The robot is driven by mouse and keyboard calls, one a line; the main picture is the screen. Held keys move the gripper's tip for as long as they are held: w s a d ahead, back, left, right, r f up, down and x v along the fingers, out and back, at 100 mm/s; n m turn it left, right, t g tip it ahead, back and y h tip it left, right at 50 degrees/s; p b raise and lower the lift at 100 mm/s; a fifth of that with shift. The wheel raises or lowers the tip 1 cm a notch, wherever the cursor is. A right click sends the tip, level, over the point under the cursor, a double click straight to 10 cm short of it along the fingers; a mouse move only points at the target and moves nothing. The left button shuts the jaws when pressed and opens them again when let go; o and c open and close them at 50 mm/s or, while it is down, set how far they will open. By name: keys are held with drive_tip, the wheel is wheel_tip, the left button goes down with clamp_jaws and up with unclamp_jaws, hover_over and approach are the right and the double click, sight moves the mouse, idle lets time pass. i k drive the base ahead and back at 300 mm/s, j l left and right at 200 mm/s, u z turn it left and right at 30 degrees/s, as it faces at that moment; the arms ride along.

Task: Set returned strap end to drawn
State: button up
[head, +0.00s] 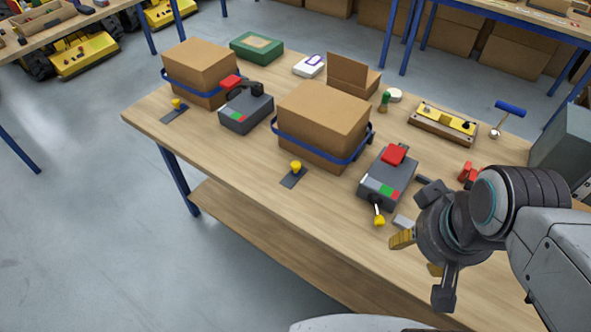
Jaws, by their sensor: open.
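A brown carton (322,118) with a blue strap (315,148) around it stands mid-table. A smaller strapped carton (200,72) stands at the far left. A grey unit (388,180) with a red block on top and green, white and red marks stands right of the middle carton. A yellow-ended piece (379,221) sticks out at its front. A similar grey unit (246,112) stands between the cartons. Yellow knobs on dark plates stand before the middle carton (295,167) and left carton (177,104). I cannot tell which part is the returned strap end. My gripper (419,255) is open and empty, right of the yellow-ended piece.
The table (245,165) has a clear front strip. Behind are a green box (257,47), an open carton (353,75), a yellow fixture (442,122) and a blue-handled tool (508,110). A small red item (467,172) lies near my arm. A grey case (565,140) stands at right.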

sight(296, 165)
drive_tip(key=i+j+u, duration=0.1)
drive_tip(key=u, duration=0.35)
drive_tip(key=i+j+u, duration=0.2)
drive_tip(key=u, duration=0.25)
drive_tip(key=j, duration=0.1)
